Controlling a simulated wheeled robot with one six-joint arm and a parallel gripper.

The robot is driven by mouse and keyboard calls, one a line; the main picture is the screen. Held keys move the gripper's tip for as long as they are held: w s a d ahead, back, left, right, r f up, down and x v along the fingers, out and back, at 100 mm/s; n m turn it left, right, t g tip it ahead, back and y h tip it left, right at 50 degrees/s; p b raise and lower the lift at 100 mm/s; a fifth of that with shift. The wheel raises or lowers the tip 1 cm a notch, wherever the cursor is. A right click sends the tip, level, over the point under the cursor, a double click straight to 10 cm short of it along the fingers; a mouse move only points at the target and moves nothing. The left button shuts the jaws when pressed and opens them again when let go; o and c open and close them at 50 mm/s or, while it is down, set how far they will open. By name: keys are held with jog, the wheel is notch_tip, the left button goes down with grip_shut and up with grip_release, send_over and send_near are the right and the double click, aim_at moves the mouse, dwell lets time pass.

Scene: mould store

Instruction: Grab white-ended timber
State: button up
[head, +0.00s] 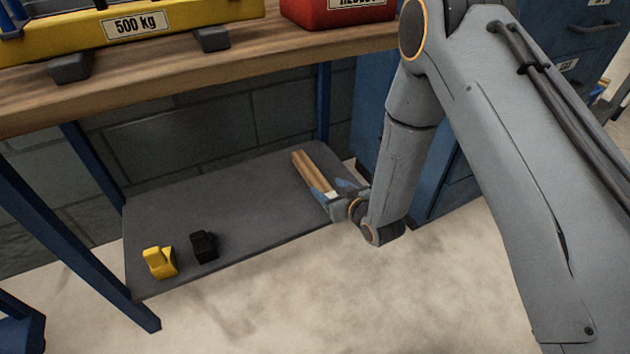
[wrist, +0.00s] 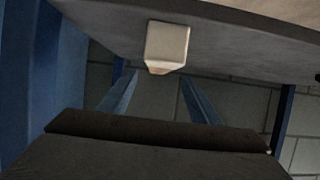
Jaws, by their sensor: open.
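The white-ended timber (head: 310,172) is a light brown length of wood lying on the dark lower shelf, its white end toward my gripper. In the wrist view its white end face (wrist: 167,42) fills the upper middle, against the grey shelf surface. My gripper (head: 333,192) is at the shelf's front right, right at the white end. In the wrist view its two blue fingers (wrist: 158,84) are apart, with nothing gripped between them. The white end shows above the gap between the fingertips. Whether the fingers overlap the timber's sides is unclear.
The lower shelf (head: 245,215) also holds a yellow block (head: 160,262) and a black block (head: 203,246) at its front left. A wooden bench top (head: 190,75) runs above. Blue legs (head: 75,235) stand left, and a blue cabinet (head: 445,200) is close on the right.

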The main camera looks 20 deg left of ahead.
aim_at(315, 176)
jog(key=shift+b+x, duration=0.4)
jog(key=shift+x, duration=0.55)
jog(key=shift+r+b+x, duration=0.2)
jog(key=shift+b+x, duration=0.65)
jog(key=shift+x, duration=0.6)
jog(key=shift+r+b+x, duration=0.2)
jog(key=shift+b+x, duration=0.65)
jog(key=shift+x, duration=0.55)
jog(key=shift+w+a, duration=0.1)
jog(key=shift+c, duration=0.3)
jog(key=shift+r, duration=0.1)
jog(key=c, duration=1.3)
